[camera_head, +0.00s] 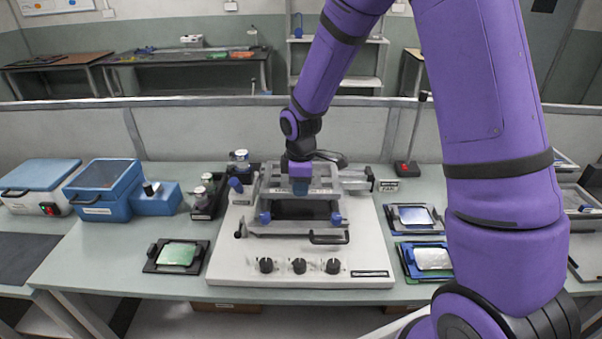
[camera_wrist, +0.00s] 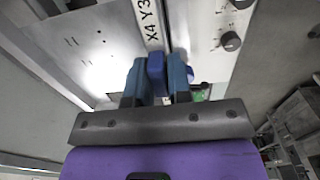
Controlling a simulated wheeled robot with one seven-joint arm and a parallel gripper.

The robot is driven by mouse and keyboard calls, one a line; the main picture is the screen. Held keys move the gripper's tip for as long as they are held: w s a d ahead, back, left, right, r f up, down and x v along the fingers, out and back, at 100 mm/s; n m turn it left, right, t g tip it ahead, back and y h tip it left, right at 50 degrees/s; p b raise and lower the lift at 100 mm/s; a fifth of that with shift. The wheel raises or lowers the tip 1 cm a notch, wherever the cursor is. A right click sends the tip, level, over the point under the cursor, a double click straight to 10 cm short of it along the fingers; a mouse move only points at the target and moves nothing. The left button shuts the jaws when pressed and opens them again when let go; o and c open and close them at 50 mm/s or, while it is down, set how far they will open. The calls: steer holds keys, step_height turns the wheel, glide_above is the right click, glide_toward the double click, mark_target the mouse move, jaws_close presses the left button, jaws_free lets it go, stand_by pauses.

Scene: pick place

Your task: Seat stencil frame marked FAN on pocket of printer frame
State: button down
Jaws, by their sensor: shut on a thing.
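The printer (camera_head: 220,265) stands mid-table, a pale base with a raised metal printer frame (camera_head: 275,235) and a dark opening in front. My gripper (camera_head: 300,190) is over the rear part of this frame. In the wrist view its fingers (camera_wrist: 157,78) are shut on a blue grip (camera_wrist: 156,70). Beside the grip are a metal plate (camera_wrist: 85,50) with small holes and a white label strip (camera_wrist: 150,25) reading about "X4 Y3". I cannot tell whether the grip belongs to a stencil frame or the printer. No FAN mark can be read clearly; my gripper hides part of the frame.
A dark holder with a green board (camera_head: 178,255) lies left.

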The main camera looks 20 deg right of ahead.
steer(key=shift+w+f, duration=0.1)
steer(key=shift+f, duration=3.4)
steer(key=shift+f, duration=0.65)
steer(key=c, duration=1)
jaws_free()
steer(key=c, duration=0.3)
steer(key=shift+c, duration=0.2)
steer(key=shift+d, duration=0.1)
steer(key=shift+r, duration=3.55)
